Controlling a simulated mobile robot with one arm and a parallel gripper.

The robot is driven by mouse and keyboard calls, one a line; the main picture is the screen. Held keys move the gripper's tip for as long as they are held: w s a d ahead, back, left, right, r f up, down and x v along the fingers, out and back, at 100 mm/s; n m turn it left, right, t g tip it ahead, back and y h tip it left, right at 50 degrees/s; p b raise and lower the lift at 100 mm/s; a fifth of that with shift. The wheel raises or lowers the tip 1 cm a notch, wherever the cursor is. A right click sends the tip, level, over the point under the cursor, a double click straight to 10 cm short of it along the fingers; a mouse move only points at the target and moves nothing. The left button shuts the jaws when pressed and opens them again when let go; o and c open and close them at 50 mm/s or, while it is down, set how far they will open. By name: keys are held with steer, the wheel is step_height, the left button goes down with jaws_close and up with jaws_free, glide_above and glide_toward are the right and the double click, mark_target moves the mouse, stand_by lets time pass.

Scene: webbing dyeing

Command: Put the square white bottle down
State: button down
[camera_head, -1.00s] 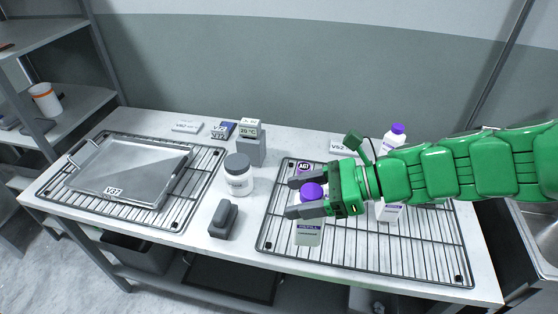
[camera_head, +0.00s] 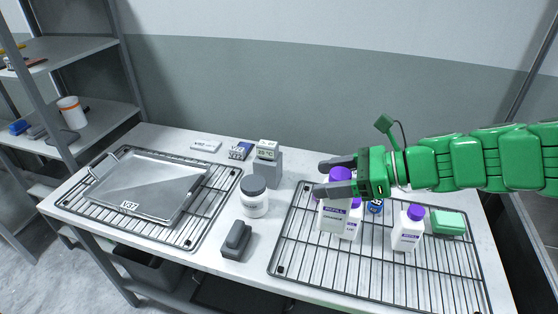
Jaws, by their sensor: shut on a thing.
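My gripper (camera_head: 325,177) is shut around the purple cap of the square white bottle (camera_head: 333,214), above the left part of the right-hand wire rack (camera_head: 310,268). The bottle hangs upright below the fingers with a "REFILL" label facing me. Whether its base touches the rack I cannot tell. Another white bottle (camera_head: 407,234) with a purple cap stands further right on the rack.
A green block (camera_head: 447,223) and a small blue item (camera_head: 375,206) are on the rack. Left of the rack are a grey-lidded jar (camera_head: 255,200), a dark grey block (camera_head: 236,241) and a display stand (camera_head: 267,168). A metal tray (camera_head: 150,188) sits on the left rack. The right rack's front is clear.

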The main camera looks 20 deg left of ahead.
steer(key=w+a+m+t, duration=0.1)
steer(key=w+a+t, duration=0.15)
steer(key=w, duration=0.85)
steer(key=w+a+m+t, duration=0.15)
steer(key=w+a, duration=0.25)
steer(key=w, duration=0.8)
steer(key=w+a+m+t, duration=0.1)
steer(key=w+a+m, duration=0.15)
steer(key=w, duration=0.85)
steer(key=w+a+h, duration=0.1)
steer(key=w+a, duration=0.6)
steer(key=a, duration=0.5)
step_height(320, 180, down, 19)
steer(key=shift+d+f+t, duration=0.2)
steer(key=shift+d+t, duration=0.05)
steer(key=shift+t, duration=0.05)
steer(key=shift+w+f, duration=0.1)
steer(key=shift+c, duration=1)
jaws_free()
